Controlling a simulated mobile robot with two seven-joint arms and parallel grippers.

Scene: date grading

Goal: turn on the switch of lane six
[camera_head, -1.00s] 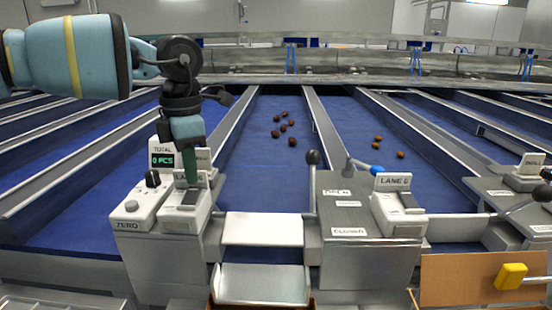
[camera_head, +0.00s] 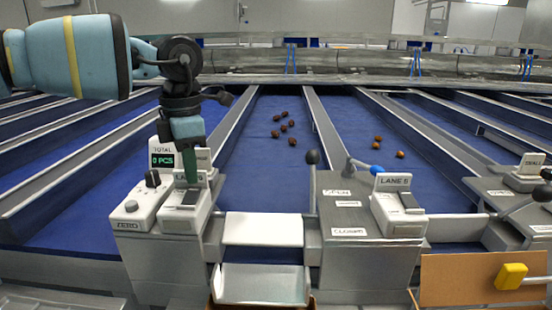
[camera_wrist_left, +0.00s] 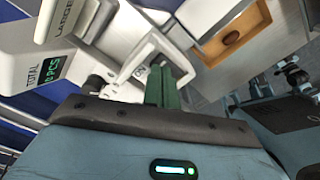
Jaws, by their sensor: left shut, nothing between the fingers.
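A white switch box (camera_head: 185,220) with a grey rocker stands at the left, beside the counter. A second switch box (camera_head: 398,215) at the right has a LANE sign whose digit is too small to read surely.
The counter (camera_head: 140,208) with a ZERO button and a "0 PCS" display stands left of the near switch. Brown dates (camera_head: 291,142) lie on the blue belts.

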